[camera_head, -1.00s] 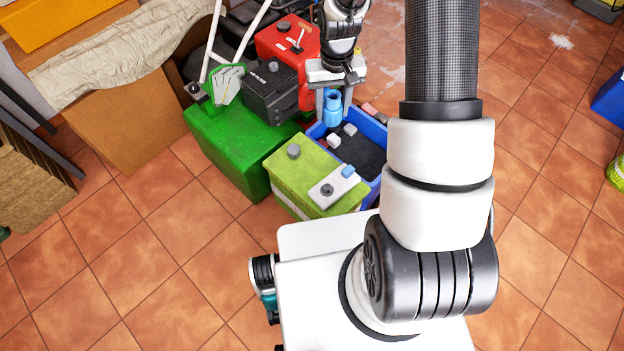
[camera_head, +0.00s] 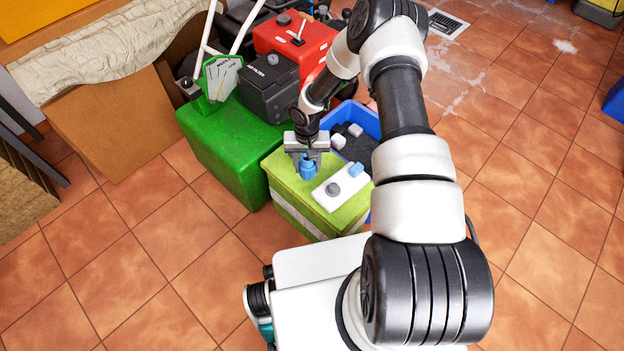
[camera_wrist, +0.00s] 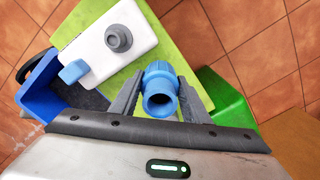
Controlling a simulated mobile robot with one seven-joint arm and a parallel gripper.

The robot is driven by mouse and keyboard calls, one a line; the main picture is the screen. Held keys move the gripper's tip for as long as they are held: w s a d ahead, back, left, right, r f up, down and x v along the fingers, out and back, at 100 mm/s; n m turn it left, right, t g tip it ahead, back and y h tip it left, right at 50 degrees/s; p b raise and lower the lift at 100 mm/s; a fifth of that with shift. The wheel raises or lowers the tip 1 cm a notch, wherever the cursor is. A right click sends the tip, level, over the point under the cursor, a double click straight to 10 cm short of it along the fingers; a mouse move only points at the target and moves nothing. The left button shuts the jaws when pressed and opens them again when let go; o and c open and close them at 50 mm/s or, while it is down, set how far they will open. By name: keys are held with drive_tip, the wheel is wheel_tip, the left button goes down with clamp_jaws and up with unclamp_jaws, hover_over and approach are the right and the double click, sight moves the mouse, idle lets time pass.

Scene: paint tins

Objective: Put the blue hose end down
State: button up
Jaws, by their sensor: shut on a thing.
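The blue hose end (camera_head: 308,168) is between the fingers of my gripper (camera_head: 307,160), which is shut on it. In the wrist view the hose end (camera_wrist: 160,88) shows its round open mouth toward the camera, with a grey finger of my gripper (camera_wrist: 160,100) on each side. It is over the lime-green box (camera_head: 294,195), beside a white plate (camera_head: 326,196) with a grey knob and a small blue block. I cannot tell whether its lower end touches the box top.
A blue crate (camera_head: 352,112) with dark contents and light blocks stands behind the lime box. A green box (camera_head: 225,150), a black box (camera_head: 267,85) and a red box (camera_head: 290,42) stand to the left and behind. Tiled floor in front is free.

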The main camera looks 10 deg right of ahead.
drive_tip(key=shift+f+b, duration=0.75)
drive_tip(key=shift+f, duration=2.8)
drive_tip(key=shift+f, duration=0.2)
drive_tip(key=o, duration=0.9)
